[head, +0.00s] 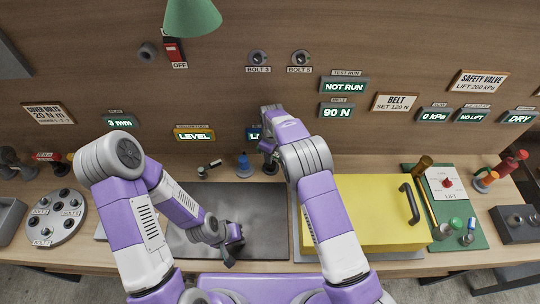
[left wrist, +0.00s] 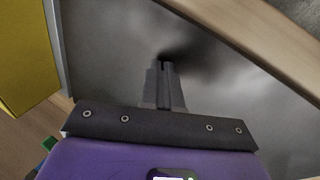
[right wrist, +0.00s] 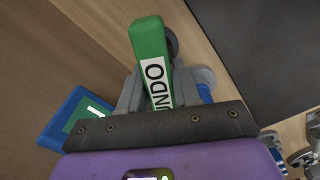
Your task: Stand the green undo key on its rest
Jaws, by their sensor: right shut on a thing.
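The green undo key (right wrist: 150,55) with a white UNDO label is between the fingers of my right gripper (right wrist: 155,85), which is shut on it. In the head view, my right gripper (head: 268,148) is near the back wall, and the key is mostly hidden by it. A dark round holder (head: 270,168) stands just below this gripper; it may be the rest, but I cannot tell. Whether the key touches it is hidden. My left gripper (head: 232,250) is low over the dark grey mat (head: 265,215). Its fingers (left wrist: 165,85) look shut and empty.
A blue-based piece (head: 244,168) stands left of the right gripper. A yellow box (head: 370,215) with a handle fills the right side. A round bolt tray (head: 57,217) is at the left. A blue-framed display (right wrist: 75,118) is close to the right gripper. The mat is mostly clear.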

